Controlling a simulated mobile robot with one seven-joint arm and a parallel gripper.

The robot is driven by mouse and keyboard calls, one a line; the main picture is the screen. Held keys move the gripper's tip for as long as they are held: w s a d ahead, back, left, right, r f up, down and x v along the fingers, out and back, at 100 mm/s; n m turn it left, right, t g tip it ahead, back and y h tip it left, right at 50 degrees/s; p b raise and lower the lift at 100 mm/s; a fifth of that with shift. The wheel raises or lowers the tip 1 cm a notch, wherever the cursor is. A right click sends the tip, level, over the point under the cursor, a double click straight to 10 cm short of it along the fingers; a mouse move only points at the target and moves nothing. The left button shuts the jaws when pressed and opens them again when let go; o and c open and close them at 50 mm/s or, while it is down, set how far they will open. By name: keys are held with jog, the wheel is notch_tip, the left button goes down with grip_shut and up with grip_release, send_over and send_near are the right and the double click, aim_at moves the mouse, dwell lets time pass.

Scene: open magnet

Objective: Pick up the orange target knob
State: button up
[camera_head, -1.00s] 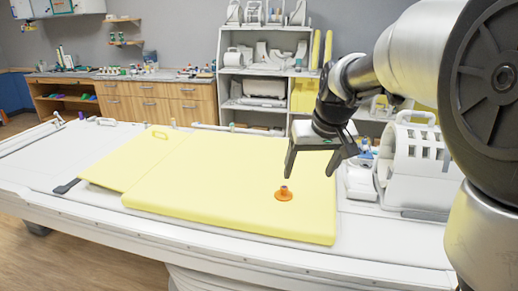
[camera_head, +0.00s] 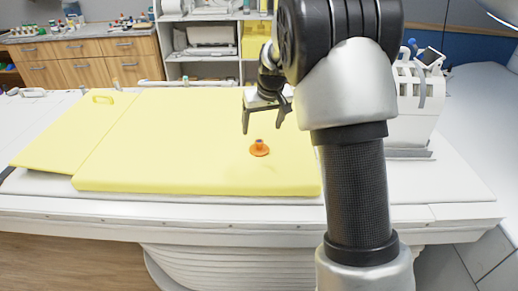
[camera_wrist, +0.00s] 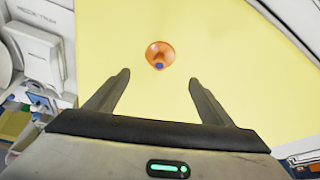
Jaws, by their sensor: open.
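The orange target knob (camera_head: 259,149) sits upright on the yellow pad (camera_head: 170,150), near the pad's right end. It has a round flared base and a small dark blue-purple top. My gripper (camera_head: 263,121) is open and empty, above the pad and close to the knob in the head view. In the wrist view the knob (camera_wrist: 160,56) lies ahead of the two fingertips, about midway between them, and apart from them. Both fingers (camera_wrist: 157,82) show spread wide, with only the pad and knob in front. Nothing hides the knob in either view.
A white slotted coil housing (camera_head: 415,100) stands to the right, behind my arm. A thinner yellow pad (camera_head: 70,125) lies to the left. Shelves (camera_head: 205,45) and wooden drawers (camera_head: 85,65) stand at the back. The pad around the knob is clear.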

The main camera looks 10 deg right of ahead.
aim_at(259, 141)
jog(key=x, duration=1)
jog(key=shift+w+d+f, duration=0.1)
jog(key=shift+w, duration=0.05)
jog(key=c, duration=1.2)
